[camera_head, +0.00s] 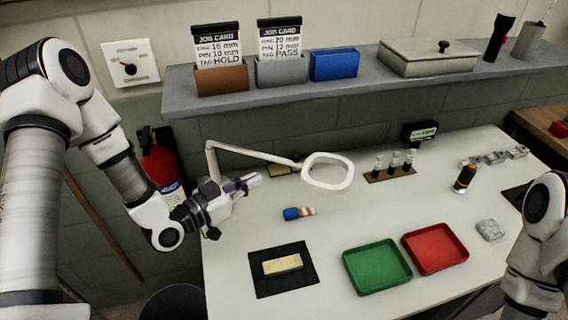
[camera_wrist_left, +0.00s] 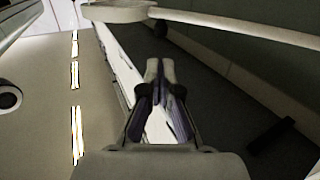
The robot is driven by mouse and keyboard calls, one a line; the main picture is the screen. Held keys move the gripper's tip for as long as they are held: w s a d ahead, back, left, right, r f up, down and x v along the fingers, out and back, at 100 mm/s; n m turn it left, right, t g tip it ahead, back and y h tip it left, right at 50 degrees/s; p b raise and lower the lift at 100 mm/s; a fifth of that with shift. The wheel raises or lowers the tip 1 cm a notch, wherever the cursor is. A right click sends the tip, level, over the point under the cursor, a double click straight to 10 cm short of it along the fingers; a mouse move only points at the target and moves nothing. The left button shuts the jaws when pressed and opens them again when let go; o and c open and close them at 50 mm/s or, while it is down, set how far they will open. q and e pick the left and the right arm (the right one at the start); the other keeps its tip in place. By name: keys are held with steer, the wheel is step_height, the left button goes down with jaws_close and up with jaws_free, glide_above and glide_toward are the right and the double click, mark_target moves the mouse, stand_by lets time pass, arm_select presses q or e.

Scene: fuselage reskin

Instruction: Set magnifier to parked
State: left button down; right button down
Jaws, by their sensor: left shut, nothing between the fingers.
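The magnifier (camera_head: 329,187) is a white ring-shaped head on a thin jointed white arm (camera_head: 250,151). The arm rises at the table's back left corner, and the head hangs over the back middle of the table. My left gripper (camera_head: 254,180) is shut and empty, left of the head and just in front of the magnifier's arm. In the left wrist view its fingertips (camera_wrist_left: 160,68) are together, with a pale bar, likely the magnifier's arm, crossing the top. Whether they touch cannot be told. My right arm shows at the right edge, its gripper out of view.
On the table are a blue-and-orange item (camera_head: 299,213), a black mat (camera_head: 262,287) with a pale block, a green tray (camera_head: 377,289), a red tray (camera_head: 435,270) and a rack of vials (camera_head: 391,176). A shelf (camera_head: 335,94) with job cards runs behind.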

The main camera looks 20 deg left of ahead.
mark_target(293, 158)
arm_select(q)
steer(key=p+x, duration=0.2)
steer(key=x, duration=0.8)
steer(key=shift+r+p, duration=0.2)
steer(key=shift+p, duration=0.2)
steer(key=shift+w+d+f, duration=0.1)
steer(key=shift+w, duration=0.15)
steer(key=w+a+n+t+y+b, duration=0.1)
steer(key=w+n+y+b, duration=0.4)
steer(key=w, duration=0.8)
steer(key=shift+a+t+y+b, duration=0.15)
steer(key=shift+t+y+b, duration=0.45)
steer(key=shift+y+b, duration=0.55)
steer(key=shift+w, duration=0.2)
